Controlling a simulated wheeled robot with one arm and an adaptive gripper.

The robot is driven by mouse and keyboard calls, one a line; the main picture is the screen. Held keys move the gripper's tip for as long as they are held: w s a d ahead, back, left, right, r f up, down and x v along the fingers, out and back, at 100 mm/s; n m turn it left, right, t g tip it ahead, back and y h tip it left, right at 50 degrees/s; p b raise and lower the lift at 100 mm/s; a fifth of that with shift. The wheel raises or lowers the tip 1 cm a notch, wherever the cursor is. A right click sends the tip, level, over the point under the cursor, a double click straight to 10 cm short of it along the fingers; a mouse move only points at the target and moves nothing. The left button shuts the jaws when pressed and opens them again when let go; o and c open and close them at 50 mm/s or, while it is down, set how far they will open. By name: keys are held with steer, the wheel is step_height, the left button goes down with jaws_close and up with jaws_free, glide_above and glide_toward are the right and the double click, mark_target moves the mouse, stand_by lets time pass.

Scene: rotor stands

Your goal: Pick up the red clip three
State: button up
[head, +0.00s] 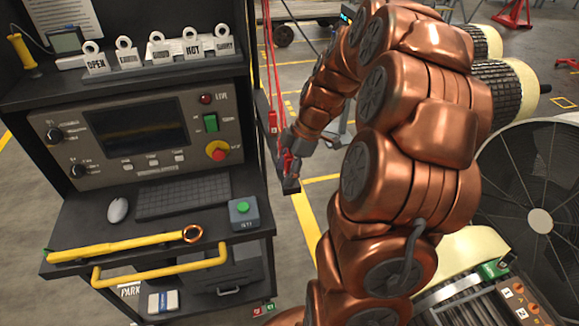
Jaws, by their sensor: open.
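Red clips hang on the right side of the dark console cart, at the ends of red cables. One red clip (273,121) hangs freely, just left of my gripper. Another red clip (287,163) is at my gripper (289,153), between or right beside its fingers. Number markings on the clips are too small to read, so I cannot tell which is clip three. My gripper is open, at the end of my copper arm, and pointing down beside the cart. Its fingers partly cover the clip, and I cannot tell whether they touch it.
The console cart (40,172) fills the left, with a keyboard (184,197), a mouse (117,209), a green button box (243,214) and a yellow torque wrench (125,245) on its shelf. A large fan (540,220) stands at the right. Grey floor (300,250) shows between.

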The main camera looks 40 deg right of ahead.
mark_target(287, 157)
jaws_close()
stand_by(0.4)
steer(key=shift+r, duration=0.15)
steer(key=shift+r+b, duration=1.1)
steer(key=shift+r, duration=0.5)
steer(key=s+a+b, duration=0.2)
steer(key=s+a, duration=0.1)
steer(key=s, duration=0.4)
steer(key=s+a+r+b, duration=0.1)
steer(key=s+a+b, duration=0.2)
steer(key=s, duration=0.4)
steer(key=shift+s+r, duration=0.25)
steer(key=shift+s, duration=0.15)
